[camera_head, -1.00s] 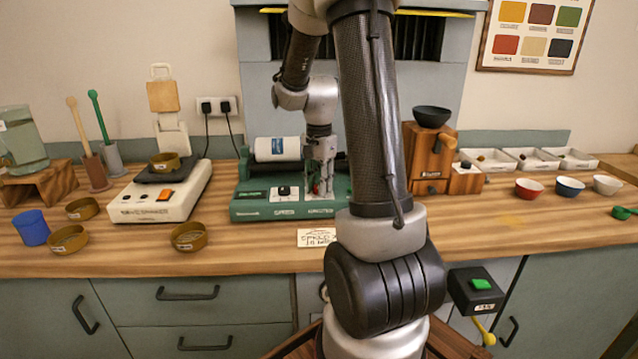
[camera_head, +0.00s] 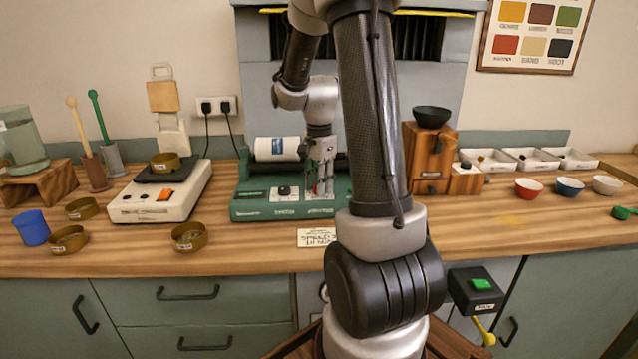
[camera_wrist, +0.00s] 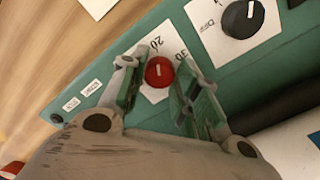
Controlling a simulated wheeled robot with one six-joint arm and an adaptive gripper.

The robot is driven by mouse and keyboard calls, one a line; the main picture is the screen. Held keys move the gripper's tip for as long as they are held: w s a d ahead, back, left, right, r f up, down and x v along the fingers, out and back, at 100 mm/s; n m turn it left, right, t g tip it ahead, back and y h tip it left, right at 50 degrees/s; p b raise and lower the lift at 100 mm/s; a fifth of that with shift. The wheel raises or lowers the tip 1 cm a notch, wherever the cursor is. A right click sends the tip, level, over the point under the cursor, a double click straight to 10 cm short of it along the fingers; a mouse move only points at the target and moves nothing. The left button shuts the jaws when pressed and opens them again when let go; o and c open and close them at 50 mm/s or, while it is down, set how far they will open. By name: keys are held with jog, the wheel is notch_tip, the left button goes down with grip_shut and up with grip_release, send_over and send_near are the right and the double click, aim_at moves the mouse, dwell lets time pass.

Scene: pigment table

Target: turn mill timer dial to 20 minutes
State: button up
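The green mill (camera_head: 265,207) stands on the bench, with a white jar (camera_head: 277,148) lying on top. The red timer dial (camera_wrist: 159,71) is on its front panel in the wrist view. The dial's pale pointer line points toward the top of that view, close to the printed 20; a 30 is printed to the right. My gripper (camera_head: 322,192) reaches down over the panel's right part. In the wrist view my gripper (camera_wrist: 162,80) is open, one finger on each side of the dial. I cannot tell whether the left finger touches it. In the head view the gripper hides the dial.
A black dial (camera_wrist: 243,18) sits beside the red one on the panel. A white card (camera_head: 316,237) lies in front of the mill. A scale (camera_head: 150,205) stands to the left, and a wooden grinder (camera_head: 425,160) to the right. Small brass dishes (camera_head: 189,237) stand at the left front.

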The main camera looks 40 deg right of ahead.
jog(key=shift+o, duration=1.1)
notch_tip(320, 180, up, 12)
jog(key=s+a+r+n+t, duration=0.1)
jog(key=s+a+n+t, duration=0.1)
jog(key=s+a+n, duration=0.4)
jog(key=s+a+r+n+t, duration=0.2)
jog(key=s+a+n, duration=0.5)
jog(key=s+n, duration=0.4)
jog(key=shift+s, duration=0.7)
